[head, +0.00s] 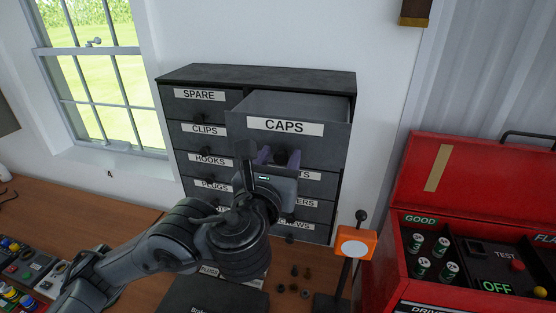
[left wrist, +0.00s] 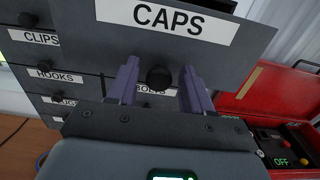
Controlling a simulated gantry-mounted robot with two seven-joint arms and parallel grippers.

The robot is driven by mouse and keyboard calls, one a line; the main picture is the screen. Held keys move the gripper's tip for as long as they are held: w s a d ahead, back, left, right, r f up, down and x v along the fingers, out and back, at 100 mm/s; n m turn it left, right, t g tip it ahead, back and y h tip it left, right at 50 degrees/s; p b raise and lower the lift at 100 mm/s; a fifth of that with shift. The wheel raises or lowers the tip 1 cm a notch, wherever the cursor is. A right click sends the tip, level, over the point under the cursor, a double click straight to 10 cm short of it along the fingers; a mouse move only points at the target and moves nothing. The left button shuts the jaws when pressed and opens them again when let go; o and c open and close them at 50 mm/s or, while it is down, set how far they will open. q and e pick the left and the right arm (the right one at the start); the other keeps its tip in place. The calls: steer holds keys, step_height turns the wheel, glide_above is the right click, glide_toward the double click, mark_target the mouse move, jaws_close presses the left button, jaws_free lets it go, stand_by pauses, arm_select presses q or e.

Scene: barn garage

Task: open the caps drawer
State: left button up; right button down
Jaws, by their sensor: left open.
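The caps drawer (head: 310,130) is at the top right of a dark grey cabinet (head: 165,95) and is pulled out, its front well forward of the other drawers. Its white CAPS label also shows in the left wrist view (left wrist: 168,18). Its round black knob (left wrist: 159,78) sits below the label. My left gripper (head: 278,157) is open, with its two purple fingers on either side of the knob. In the left wrist view a gap shows between the knob and each finger. My right gripper is in neither view.
Other closed drawers, such as SPARE (head: 200,95) and CLIPS (head: 204,130), fill the cabinet. A red case (head: 440,180) with batteries stands at the right. An orange device (head: 355,243) stands on the wooden bench (head: 95,205) in front. A window is at the left.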

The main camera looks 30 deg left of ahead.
arm_select(q)
steer(key=b+v, duration=0.8)
steer(key=v, duration=0.2)
steer(key=shift+s+d, duration=0.15)
steer(key=shift+s, duration=0.2)
stand_by(0.6)
